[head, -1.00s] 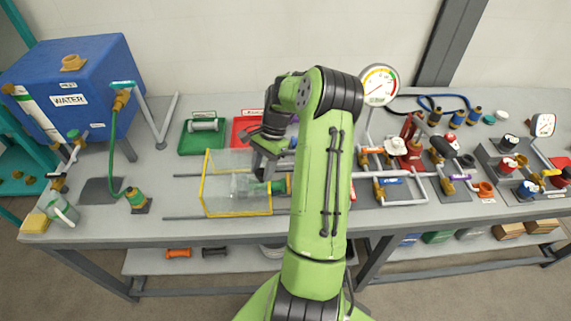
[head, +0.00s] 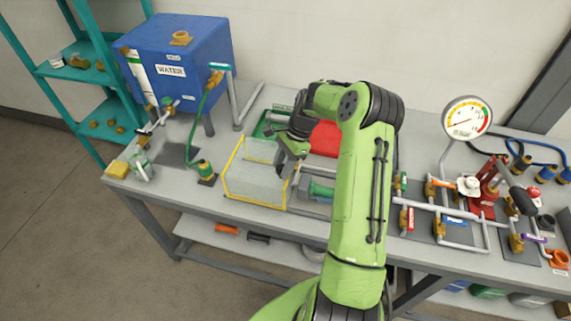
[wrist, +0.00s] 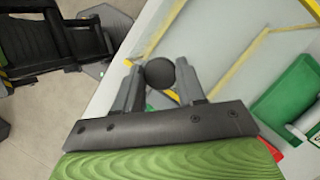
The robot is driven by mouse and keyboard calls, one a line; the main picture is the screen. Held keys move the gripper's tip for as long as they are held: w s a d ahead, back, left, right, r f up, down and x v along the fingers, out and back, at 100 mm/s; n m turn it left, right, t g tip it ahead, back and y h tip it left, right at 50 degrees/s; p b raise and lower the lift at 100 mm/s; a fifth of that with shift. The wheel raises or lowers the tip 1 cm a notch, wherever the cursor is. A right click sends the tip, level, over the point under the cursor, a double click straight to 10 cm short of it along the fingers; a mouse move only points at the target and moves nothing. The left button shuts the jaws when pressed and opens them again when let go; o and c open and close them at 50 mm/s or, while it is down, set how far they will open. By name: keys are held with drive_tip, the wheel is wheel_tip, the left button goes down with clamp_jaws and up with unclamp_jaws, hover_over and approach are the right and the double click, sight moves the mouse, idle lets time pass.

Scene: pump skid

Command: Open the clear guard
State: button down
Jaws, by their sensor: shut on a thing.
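The clear guard (head: 256,186) is a see-through box with yellow edges. It stands on the bench left of my arm in the head view. My gripper (head: 293,168) is at the guard's right end. In the wrist view its two fingers are shut on a round dark knob (wrist: 160,73), with the guard's yellow edges (wrist: 222,71) beyond it. A green part (head: 320,190) lies to the right of the guard, outside it and partly hidden by my arm.
A hose fitting (head: 206,172) stands close to the guard's left side, with the blue water tank (head: 180,62) behind. A green tray (head: 268,124) and a red tray (head: 325,138) lie behind the guard. Pipes and valves (head: 455,212) fill the bench to the right.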

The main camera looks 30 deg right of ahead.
drive_tip(key=c, duration=0.7)
unclamp_jaws()
drive_tip(key=shift+d, duration=0.1)
drive_tip(key=shift+r, duration=0.1)
drive_tip(key=p+v, duration=0.1)
drive_tip(key=v, duration=1.4)
drive_tip(key=shift+r, duration=0.3)
drive_tip(key=s+a+r+n+h, duration=0.2)
drive_tip(key=s+a+r+n, duration=0.1)
drive_tip(key=a, duration=0.3)
drive_tip(key=s+a+r+n+t+h+b, duration=0.1)
drive_tip(key=s+a+r+n, duration=0.2)
drive_tip(key=a+r+n, duration=0.15)
drive_tip(key=s+a+r+n+h, duration=0.2)
drive_tip(key=s+a+r+n, duration=0.1)
drive_tip(key=a, duration=0.3)
drive_tip(key=s+a+f+n+t, duration=0.1)
drive_tip(key=s+a+n, duration=0.1)
drive_tip(key=s, duration=0.3)
drive_tip(key=s+a+f+n+t, duration=0.1)
drive_tip(key=s+a+n, duration=0.1)
drive_tip(key=s, duration=0.3)
drive_tip(key=s+a+f+n+t+b, duration=0.1)
drive_tip(key=s+a+f+n+t, duration=0.1)
drive_tip(key=s+n, duration=0.2)
drive_tip(key=shift+s+a, duration=0.1)
drive_tip(key=shift+s, duration=0.8)
